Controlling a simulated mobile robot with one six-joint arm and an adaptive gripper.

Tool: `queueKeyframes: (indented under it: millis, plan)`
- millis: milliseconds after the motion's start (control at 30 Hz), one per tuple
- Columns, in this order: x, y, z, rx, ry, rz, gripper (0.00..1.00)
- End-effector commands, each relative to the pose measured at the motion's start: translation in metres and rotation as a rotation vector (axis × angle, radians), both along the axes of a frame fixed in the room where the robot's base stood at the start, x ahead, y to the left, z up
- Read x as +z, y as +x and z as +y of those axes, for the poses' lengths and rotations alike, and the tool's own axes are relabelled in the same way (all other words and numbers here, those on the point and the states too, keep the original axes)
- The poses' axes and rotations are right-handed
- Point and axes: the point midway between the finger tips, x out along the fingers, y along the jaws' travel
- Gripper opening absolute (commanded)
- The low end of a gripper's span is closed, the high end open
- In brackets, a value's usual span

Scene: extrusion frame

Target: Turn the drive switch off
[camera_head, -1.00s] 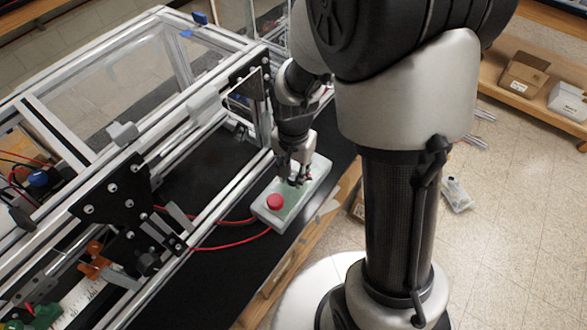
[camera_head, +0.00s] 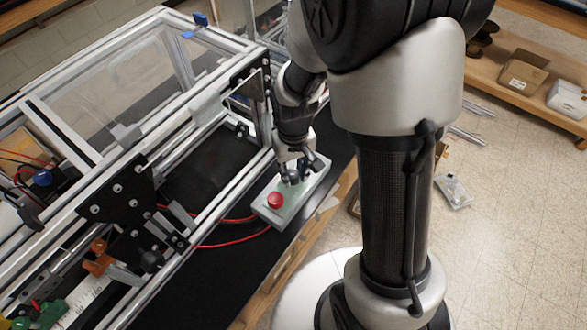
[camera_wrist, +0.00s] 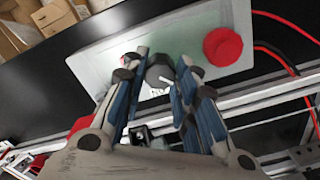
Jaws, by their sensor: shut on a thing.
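The control box (camera_head: 264,211) is a pale grey-green panel lying on the black bench top, with a red round button (camera_head: 275,200) at its near end. In the wrist view the box (camera_wrist: 98,62) fills the upper middle, with the red button (camera_wrist: 222,47) at its right. The drive switch (camera_wrist: 160,70) is a dark round knob with a white pointer line, in the middle of the panel. My gripper (camera_wrist: 158,76) has its fingertips on both sides of this knob and is shut on it.
The extrusion frame (camera_head: 190,150) with clear panels stands just left of the box. Red cables (camera_head: 232,244) run from the box toward the frame. Cardboard boxes (camera_wrist: 45,15) show beyond the bench edge in the wrist view. Bare black bench top (camera_head: 195,285) lies in front.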

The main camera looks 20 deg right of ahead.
Motion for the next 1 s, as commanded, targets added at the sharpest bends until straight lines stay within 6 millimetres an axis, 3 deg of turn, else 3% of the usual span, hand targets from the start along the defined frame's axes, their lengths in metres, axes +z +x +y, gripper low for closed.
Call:
queueKeyframes:
  millis: [700, 733, 1000]
  plan:
    - [0.0001, 0.0002, 0.0000, 0.075, 0.000, 0.000, 0.03]
    - [0.0001, 0.0002, 0.0000, 0.075, 0.000, 0.000, 0.28]
    - [0.0001, 0.0001, 0.0000, 0.074, 0.000, 0.000, 0.46]
